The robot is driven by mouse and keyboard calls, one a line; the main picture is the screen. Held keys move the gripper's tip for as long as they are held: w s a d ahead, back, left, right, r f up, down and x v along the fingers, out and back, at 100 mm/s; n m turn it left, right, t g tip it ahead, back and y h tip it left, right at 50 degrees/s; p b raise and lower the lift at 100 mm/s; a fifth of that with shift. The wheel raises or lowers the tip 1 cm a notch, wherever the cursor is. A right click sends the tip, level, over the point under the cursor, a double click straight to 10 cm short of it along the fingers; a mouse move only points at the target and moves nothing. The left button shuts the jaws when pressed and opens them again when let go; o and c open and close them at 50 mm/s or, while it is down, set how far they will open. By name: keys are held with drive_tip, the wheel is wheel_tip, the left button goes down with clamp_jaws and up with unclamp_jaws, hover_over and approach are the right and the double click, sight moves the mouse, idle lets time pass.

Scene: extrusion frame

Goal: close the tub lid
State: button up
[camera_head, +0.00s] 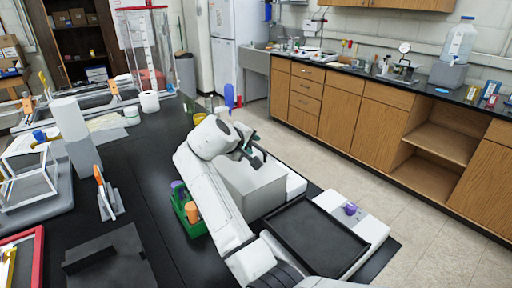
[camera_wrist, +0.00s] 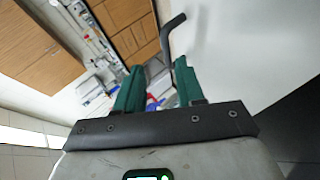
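A light grey box, which looks like the tub (camera_head: 252,188), stands on the black bench in the head view, partly hidden by my arm. My gripper (camera_head: 255,152) is above its far upper edge. In the wrist view, my gripper (camera_wrist: 158,80) has two green fingers standing apart with nothing clearly held. A dark bent handle (camera_wrist: 172,32) shows just beyond the fingertips, beside a large pale panel (camera_wrist: 235,45). The panel may be the tub's lid or wall; I cannot tell which. Whether the handle touches a finger is unclear.
A black tray (camera_head: 312,238) lies right of the tub, beside a purple knob (camera_head: 350,208) on a white base. A green holder (camera_head: 184,215) with bottles stands left of my arm. A white cylinder (camera_head: 69,118) stands further left. Wooden cabinets (camera_head: 345,115) line the back beyond open floor.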

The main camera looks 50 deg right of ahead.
drive_tip(key=v, duration=0.3)
drive_tip(key=shift+a+r, duration=0.2)
drive_tip(key=shift+a, duration=0.05)
idle(0.4)
